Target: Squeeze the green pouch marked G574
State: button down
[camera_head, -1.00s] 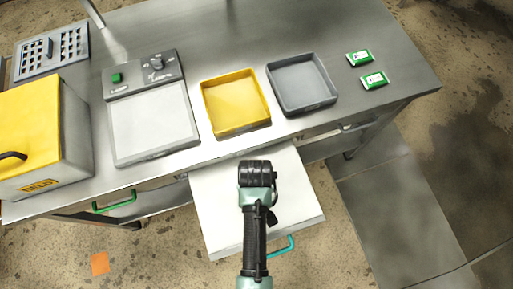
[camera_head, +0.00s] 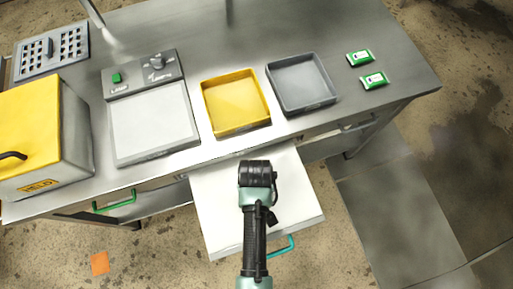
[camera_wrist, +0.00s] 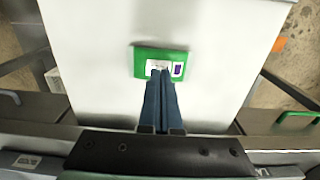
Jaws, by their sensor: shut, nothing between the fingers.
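A green pouch with a white label (camera_wrist: 142,70) lies on the white surface of the pulled-out drawer in the wrist view; its marking is too small to read. My gripper (camera_wrist: 159,76) is shut, with its two dark fingers together and their tips overlapping the pouch's near part in the picture. I cannot tell whether the tips touch it. In the head view, my arm hides this pouch and the fingertips. Two more green pouches lie on the bench's right end, one behind (camera_head: 360,57) and one in front (camera_head: 374,80); their markings are unreadable.
The white drawer (camera_head: 217,220) is open below the steel bench (camera_head: 330,20). A green-handled drawer (camera_head: 115,204) is at left.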

jog(key=shift+f+b, duration=0.55)
jog(key=shift+f, duration=0.3)
jog(key=shift+s+f, duration=0.3)
jog(key=shift+s, duration=0.05)
dwell(1.0)
jog(key=r+p, duration=0.2)
jog(key=shift+w+r+p, duration=0.2)
jog(key=shift+p, duration=0.15)
notch_tip(320, 180, up, 6)
jog(key=p, duration=0.6)
jog(key=shift+w, duration=0.15)
